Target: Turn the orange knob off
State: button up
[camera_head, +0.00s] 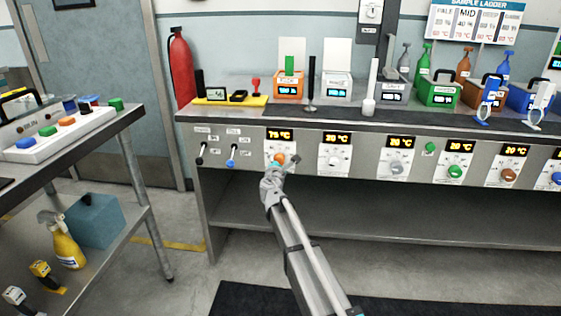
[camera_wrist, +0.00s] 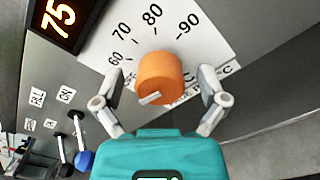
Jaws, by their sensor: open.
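The orange knob (camera_head: 279,159) is on the bench's front panel, below a display (camera_head: 279,135) that reads 75 °C. In the wrist view the orange knob (camera_wrist: 162,77) stands out from a white dial plate (camera_wrist: 185,35) marked 60, 70, 80 and 90. A pale pointer on the knob aims to the lower left. My gripper (camera_head: 277,172) is at the knob in the head view. In the wrist view my gripper (camera_wrist: 162,85) is open, one finger on each side of the knob, with gaps between the fingers and the knob.
More knobs line the panel to the right: white (camera_head: 335,160), grey (camera_head: 395,166), green (camera_head: 455,171) and brown (camera_head: 508,175). Two small levers, black (camera_head: 201,155) and blue (camera_head: 231,157), are to the left. A side cart (camera_head: 130,112) stands at left.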

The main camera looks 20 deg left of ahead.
jog(key=v, duration=1.2)
dwell(0.6)
jog(key=d+f+m+g+h, duration=0.25)
jog(key=d+m, duration=0.35)
jog(key=d, duration=0.5)
jog(key=d+f+m+g+h, duration=0.2)
jog(key=d+f+m+h, duration=0.25)
jog(key=d, duration=0.65)
jog(key=d+f+m+g+h, duration=0.25)
jog(key=d+m, duration=0.35)
jog(key=d, duration=0.4)
jog(key=s+d+f+m+g+y, duration=0.3)
jog(key=s+d+f+m+g, duration=0.15)
jog(key=s+d+m, duration=0.35)
jog(key=s+d+f+m+g+y, duration=0.2)
jog(key=s+d+f+m+g, duration=0.3)
jog(key=s+d, duration=0.5)
notch_tip(320, 180, up, 39)
jog(key=a+p, duration=0.1)
jog(key=p, duration=3.7)
jog(key=shift+s+f+g, duration=0.25)
jog(key=shift+s+g, duration=0.05)
jog(key=shift+g, duration=0.15)
